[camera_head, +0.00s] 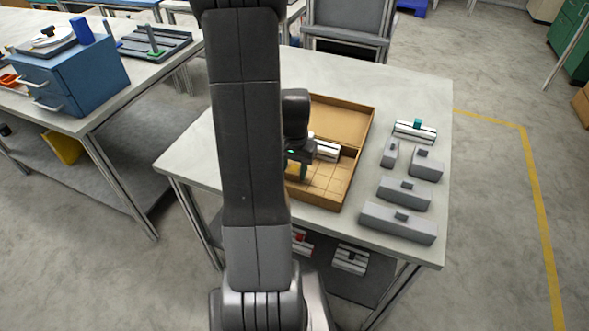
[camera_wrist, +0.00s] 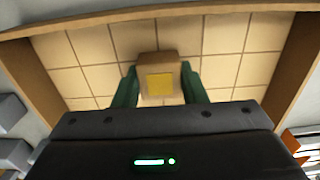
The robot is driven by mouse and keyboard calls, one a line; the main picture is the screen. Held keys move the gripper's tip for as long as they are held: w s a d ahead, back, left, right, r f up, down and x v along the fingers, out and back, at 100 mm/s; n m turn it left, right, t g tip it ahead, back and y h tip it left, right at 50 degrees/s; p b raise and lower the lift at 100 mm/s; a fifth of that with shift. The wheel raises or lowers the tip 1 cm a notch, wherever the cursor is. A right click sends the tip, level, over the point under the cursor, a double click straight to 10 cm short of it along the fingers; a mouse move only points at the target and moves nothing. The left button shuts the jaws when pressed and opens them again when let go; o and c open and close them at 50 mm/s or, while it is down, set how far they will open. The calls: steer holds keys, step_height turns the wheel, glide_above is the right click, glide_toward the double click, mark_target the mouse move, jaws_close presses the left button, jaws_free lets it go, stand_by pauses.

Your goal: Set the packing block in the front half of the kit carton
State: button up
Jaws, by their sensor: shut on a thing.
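The kit carton (camera_head: 340,197) is an open brown box on the table; its near part has a grid-lined floor and its far part is plain brown. My gripper (camera_head: 298,170) is over the near, gridded part. In the wrist view, my gripper's green fingers (camera_wrist: 160,88) are shut on a tan block with a yellow square on top, the packing block (camera_wrist: 160,62). The carton's wall (camera_wrist: 90,20) runs beyond it. Whether the block touches the floor I cannot tell. My arm hides the carton's left side in the head view.
Several grey blocks (camera_head: 398,222) and a white rail piece with a teal knob (camera_head: 415,131) stand right of the carton. A blue drawer cabinet (camera_head: 85,75) is on the left table.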

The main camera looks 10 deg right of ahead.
mark_target(294, 169)
steer(key=shift+f, duration=0.15)
steer(key=shift+f, duration=0.2)
steer(key=o, duration=1.3)
steer(key=shift+r, duration=0.1)
step_height(294, 169, up, 12)
steer(key=shift+r+p, duration=0.15)
steer(key=shift+p, duration=0.15)
